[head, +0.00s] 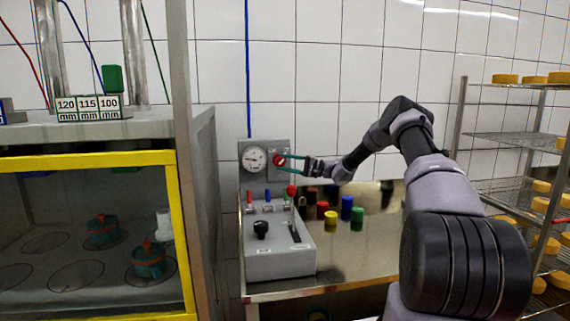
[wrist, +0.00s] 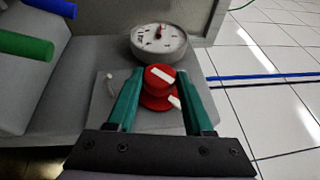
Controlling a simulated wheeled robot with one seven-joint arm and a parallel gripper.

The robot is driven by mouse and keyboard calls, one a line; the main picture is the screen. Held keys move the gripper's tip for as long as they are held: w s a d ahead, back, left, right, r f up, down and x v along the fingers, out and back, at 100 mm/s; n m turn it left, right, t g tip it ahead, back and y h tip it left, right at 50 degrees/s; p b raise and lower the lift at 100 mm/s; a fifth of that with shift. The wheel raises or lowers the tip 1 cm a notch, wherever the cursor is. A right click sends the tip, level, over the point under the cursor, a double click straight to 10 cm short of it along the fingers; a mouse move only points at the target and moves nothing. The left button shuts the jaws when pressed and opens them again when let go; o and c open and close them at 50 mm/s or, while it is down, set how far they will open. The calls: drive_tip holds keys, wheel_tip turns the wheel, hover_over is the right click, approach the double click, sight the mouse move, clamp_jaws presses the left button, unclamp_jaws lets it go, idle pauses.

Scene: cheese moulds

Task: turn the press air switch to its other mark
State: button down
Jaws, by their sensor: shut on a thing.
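The press air switch is a red round knob (head: 280,159) on a grey wall panel (head: 279,146), just right of a dial gauge (head: 255,159). In the wrist view the knob (wrist: 158,84) has a white bar on its top face. A short white mark (wrist: 174,102) shows beside its base, toward the right finger. Another pale mark (wrist: 110,86) shows on the plate outside the left finger. My gripper (head: 284,163) reaches in from the right, with its green fingers (wrist: 160,74) shut on the knob from both sides. The knob's sides are partly hidden by the fingers.
A grey control box (head: 280,262) with a black knob and levers stands below the panel. Several coloured cylinders stand on the steel table (head: 375,258). A yellow-framed press (head: 88,159) is at left, a rack with cheeses (head: 520,137) at right.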

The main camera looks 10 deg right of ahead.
idle(0.6)
drive_tip(key=shift+c, duration=1.5)
unclamp_jaws()
drive_tip(key=v, duration=1)
drive_tip(key=shift+s+d+f, duration=0.2)
drive_tip(key=shift+d+f, duration=0.1)
